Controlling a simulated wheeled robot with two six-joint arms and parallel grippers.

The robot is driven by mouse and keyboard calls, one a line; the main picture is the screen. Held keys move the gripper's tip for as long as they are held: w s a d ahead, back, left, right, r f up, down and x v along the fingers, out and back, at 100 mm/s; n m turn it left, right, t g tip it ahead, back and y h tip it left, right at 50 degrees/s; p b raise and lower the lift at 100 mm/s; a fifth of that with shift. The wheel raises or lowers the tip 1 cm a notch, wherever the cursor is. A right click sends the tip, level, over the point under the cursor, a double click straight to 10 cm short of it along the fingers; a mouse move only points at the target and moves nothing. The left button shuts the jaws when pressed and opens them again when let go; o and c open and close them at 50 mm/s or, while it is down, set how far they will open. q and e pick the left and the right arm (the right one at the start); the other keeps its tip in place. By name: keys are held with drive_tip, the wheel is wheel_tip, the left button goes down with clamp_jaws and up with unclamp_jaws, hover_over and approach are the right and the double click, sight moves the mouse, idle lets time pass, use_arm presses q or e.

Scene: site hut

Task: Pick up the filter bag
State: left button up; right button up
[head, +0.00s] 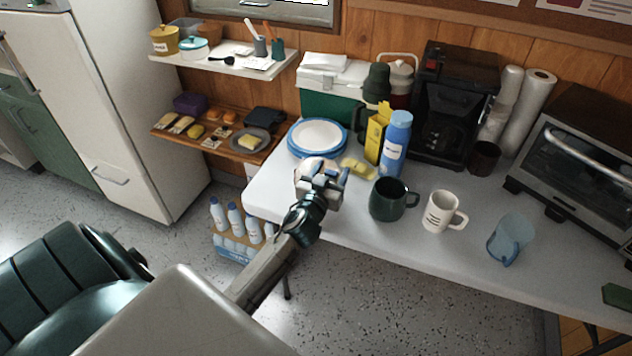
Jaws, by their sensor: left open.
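My left gripper (321,179) is open above the front left part of the white table (290,190). A pale, rounded thing (317,165), which may be the filter bag, shows just behind its fingers. The gripper partly hides it, and I cannot tell whether they touch. No label on it can be read. A flat yellow thing (357,168) lies to its right, in front of a yellow box (377,132). My right gripper is not in view.
A blue-rimmed plate stack (318,138) stands behind the gripper. A blue bottle (396,143), a dark green mug (389,200), a white mug (440,212) and a clear blue cup (508,240) stand to the right. A coffee maker (452,105) stands at the back.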

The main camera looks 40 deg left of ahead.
use_arm(q)
clamp_jaws()
drive_tip(key=shift+r, duration=0.15)
